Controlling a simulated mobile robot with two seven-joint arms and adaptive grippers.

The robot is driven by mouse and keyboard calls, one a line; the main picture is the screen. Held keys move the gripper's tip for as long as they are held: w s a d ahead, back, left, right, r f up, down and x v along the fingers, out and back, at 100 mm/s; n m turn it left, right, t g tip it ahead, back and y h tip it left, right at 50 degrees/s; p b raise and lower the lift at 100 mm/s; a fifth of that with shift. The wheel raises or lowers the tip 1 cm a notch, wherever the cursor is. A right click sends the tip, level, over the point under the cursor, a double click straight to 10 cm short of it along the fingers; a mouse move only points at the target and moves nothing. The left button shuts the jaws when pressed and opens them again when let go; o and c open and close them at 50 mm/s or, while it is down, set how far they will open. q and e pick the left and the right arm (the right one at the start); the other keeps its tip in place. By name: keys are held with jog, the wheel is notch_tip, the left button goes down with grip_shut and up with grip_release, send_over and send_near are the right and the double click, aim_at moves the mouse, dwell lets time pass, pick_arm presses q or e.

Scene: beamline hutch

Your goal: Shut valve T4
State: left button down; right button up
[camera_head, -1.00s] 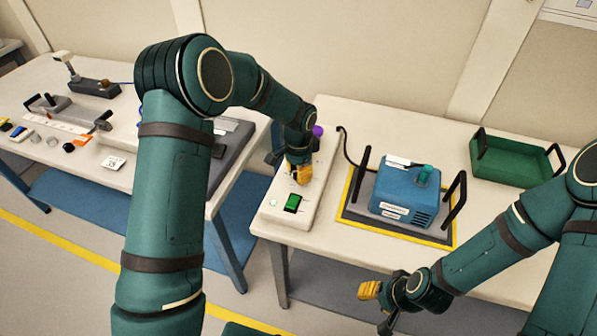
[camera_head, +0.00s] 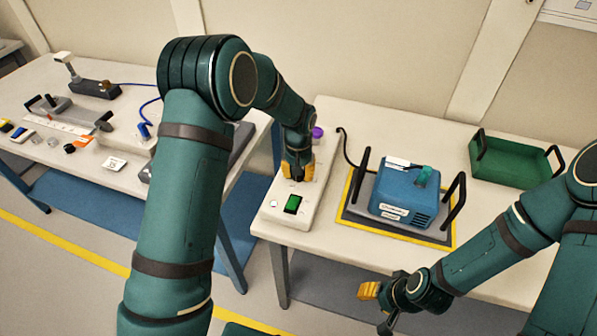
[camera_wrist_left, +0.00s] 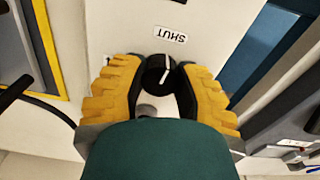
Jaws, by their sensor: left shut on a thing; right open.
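A black round knob (camera_wrist_left: 160,72) with a white line sits on a pale panel box (camera_head: 282,224). In the left wrist view the white line points roughly toward a label reading SHUT (camera_wrist_left: 170,34), slightly tilted. My left gripper (camera_wrist_left: 160,85) is shut on this knob, a yellow finger on each side. In the head view the left gripper (camera_head: 297,170) stands over the box and hides the knob. No T4 label is legible. My right gripper (camera_head: 369,290) is open and empty, in front of the bench edge.
The box also carries a green switch (camera_head: 292,205), a small pale round light (camera_head: 273,203) and a purple knob (camera_head: 317,132). A blue case (camera_head: 405,192) with black handles stands on a mat to the right. A green tray (camera_head: 515,165) lies behind it.

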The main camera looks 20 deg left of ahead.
pick_arm(q)
jog(key=shift+n, duration=0.5)
jog(key=c, duration=0.6)
grip_release()
notch_tip(320, 180, up, 12)
dwell(0.6)
